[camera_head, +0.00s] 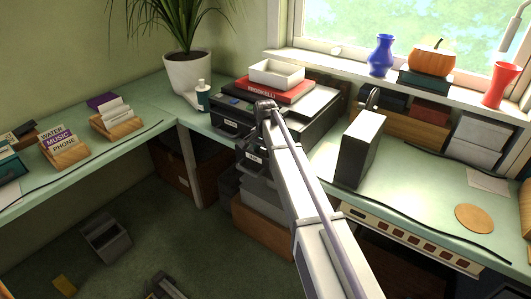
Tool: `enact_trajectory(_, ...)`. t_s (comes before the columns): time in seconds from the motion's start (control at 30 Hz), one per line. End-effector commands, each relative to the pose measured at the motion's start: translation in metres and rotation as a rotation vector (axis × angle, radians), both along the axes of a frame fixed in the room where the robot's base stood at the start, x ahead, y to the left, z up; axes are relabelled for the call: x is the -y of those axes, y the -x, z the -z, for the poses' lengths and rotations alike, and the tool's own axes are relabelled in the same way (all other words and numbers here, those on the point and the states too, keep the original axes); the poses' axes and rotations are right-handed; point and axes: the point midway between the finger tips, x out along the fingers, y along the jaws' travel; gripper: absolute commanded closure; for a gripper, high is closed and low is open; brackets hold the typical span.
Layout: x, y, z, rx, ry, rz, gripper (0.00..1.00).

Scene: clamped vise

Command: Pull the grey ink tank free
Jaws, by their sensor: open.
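A black printer (226,121) stands on the green desk near the corner, with small blue parts on its front left top. I cannot make out the grey ink tank: it is hidden by my arm or too small to tell. My arm reaches up from the bottom of the picture to the printer's front. My gripper (264,107) is at the arm's far end, over the printer's front edge. Its jaws are open, though the fingers are hard to make out. I cannot tell whether it touches anything.
A red box (274,89) and a white tray (277,73) are stacked on the printer. A tall dark box with a white side (360,148) stands right of my arm. A white bottle (203,95) and a potted plant (188,72) stand left of the printer.

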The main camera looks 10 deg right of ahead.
Motion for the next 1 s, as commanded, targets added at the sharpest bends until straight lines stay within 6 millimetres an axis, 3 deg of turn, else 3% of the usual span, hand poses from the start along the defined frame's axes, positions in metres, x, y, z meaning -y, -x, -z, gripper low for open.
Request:
enact_trajectory(0.17,0.000,0.000,-0.002,0.000,0.000,0.000,0.41)
enact_trajectory(0.7,0.000,0.000,-0.002,0.000,0.000,0.000,0.93)
enact_trajectory(1.0,0.000,0.000,-0.018,0.000,0.000,0.000,0.95)
